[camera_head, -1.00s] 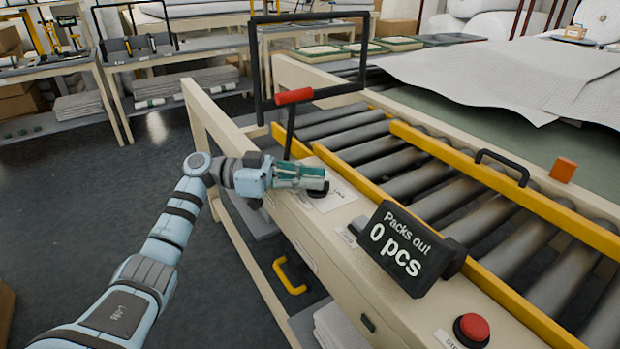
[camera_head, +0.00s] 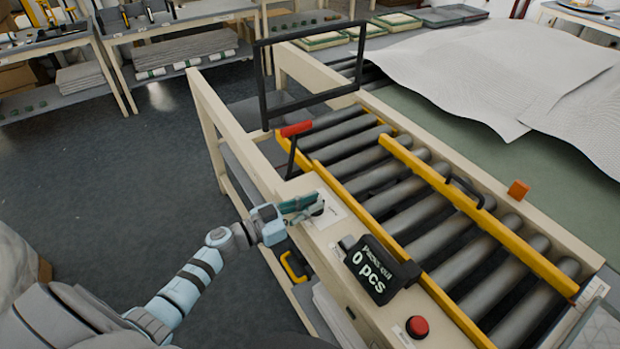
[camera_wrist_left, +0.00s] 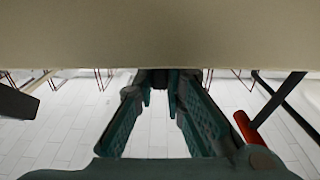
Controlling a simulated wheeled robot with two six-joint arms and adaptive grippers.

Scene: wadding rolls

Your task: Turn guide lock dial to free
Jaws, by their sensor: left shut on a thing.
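The dark guide lock dial (camera_head: 318,210) sits on the beige side rail of the roller table, on a white label (camera_head: 334,205). My left gripper (camera_head: 316,206) reaches it from the left and is shut on it. In the left wrist view the green fingers (camera_wrist_left: 160,95) close around the dark dial (camera_wrist_left: 160,78) below the beige surface that fills the top of the view. The fingers hide most of the dial and its pointer, and the label's print is too small to read. My right gripper is not in view.
The "Packs out 0 pcs" display (camera_head: 380,272) and a red button (camera_head: 417,326) lie nearer along the rail. Yellow guide bars (camera_head: 440,187) cross the rollers. The floor left of the rail is open.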

